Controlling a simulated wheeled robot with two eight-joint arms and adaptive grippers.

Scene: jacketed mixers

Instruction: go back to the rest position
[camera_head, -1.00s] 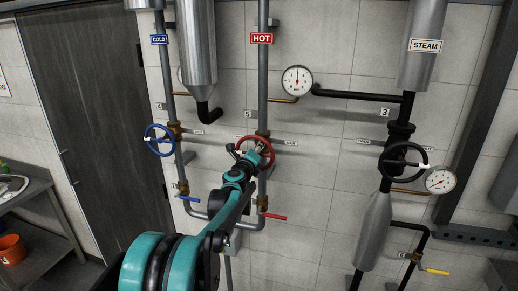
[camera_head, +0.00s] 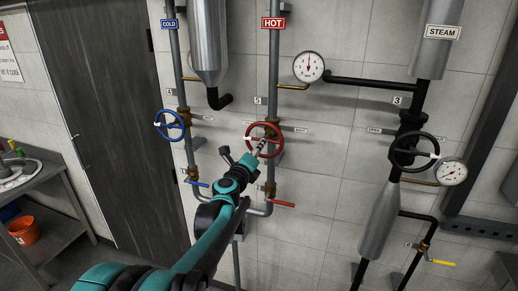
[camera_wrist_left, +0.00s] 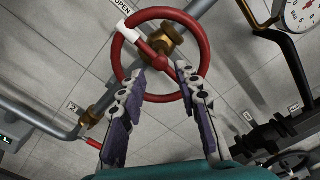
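My left gripper (camera_head: 259,148) is in front of the red handwheel (camera_head: 277,131) on the pipe labelled HOT. In the left wrist view, the gripper (camera_wrist_left: 160,74) has its two fingers spread apart with nothing clamped between them. The red handwheel (camera_wrist_left: 206,50) lies just beyond the fingertips, which overlap its lower rim. I cannot tell whether they touch it. One spoke of the wheel has a white end, pointing to the upper left in that view. My right gripper is not in view.
A blue handwheel (camera_head: 159,125) is to the left and a black handwheel (camera_head: 416,166) to the right. A red-handled lever (camera_head: 284,204) and a blue-handled lever (camera_head: 199,184) sit below. A gauge (camera_head: 308,67) is at the upper right of the red wheel.

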